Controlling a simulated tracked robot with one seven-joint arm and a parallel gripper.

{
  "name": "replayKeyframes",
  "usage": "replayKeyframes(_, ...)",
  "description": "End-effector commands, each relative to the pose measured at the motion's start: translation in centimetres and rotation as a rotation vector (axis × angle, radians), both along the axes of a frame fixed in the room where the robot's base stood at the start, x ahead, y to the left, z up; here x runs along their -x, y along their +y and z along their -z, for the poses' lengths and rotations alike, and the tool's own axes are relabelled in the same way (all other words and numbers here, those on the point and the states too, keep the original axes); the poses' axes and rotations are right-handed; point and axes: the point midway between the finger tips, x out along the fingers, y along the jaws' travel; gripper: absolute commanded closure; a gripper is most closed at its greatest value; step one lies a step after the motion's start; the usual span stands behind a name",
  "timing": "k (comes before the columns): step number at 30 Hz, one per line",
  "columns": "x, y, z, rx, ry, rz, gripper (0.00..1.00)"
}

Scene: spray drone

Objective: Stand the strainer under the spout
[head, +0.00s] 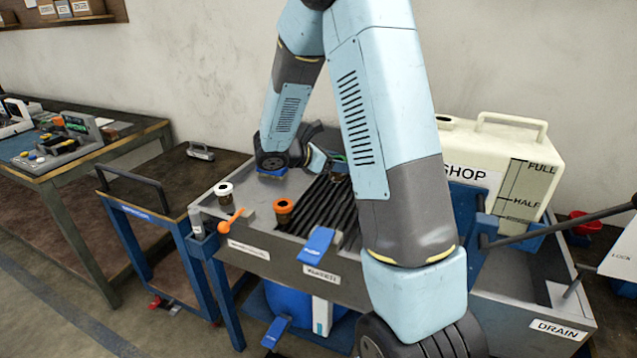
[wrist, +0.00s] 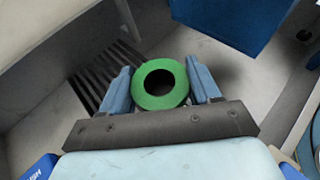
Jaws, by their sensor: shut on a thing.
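A green-rimmed round strainer (wrist: 160,102) with a dark open centre sits between the two blue fingers of my gripper (wrist: 158,74), which is shut on it. In the head view a bit of green (head: 337,158) shows beside my gripper (head: 325,158), over the back of the bench; my arm hides most of it. A white-rimmed cup (head: 224,190) and an orange-rimmed cup (head: 283,208) stand on the bench at left. I cannot make out the spout in either view. Whether the green strainer touches the surface below, I cannot tell.
A black ribbed grate (head: 322,208) lies in the bench (head: 255,195), and it also shows in the wrist view (wrist: 88,88). A cream tank (head: 485,138) stands at right on a blue support. A blue pedal-like lever (head: 316,244) juts from the front. A cart (head: 150,195) stands at left.

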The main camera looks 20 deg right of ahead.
Motion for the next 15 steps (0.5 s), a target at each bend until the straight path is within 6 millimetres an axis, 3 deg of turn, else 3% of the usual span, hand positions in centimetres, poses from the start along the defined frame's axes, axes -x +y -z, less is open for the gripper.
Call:
replayKeyframes(9, -5.9, -2.0, 2.9, 0.000, 0.001, 0.001, 0.72)
replayKeyframes(15, -8.6, -2.9, 5.3, 0.000, 0.002, 0.000, 0.72)
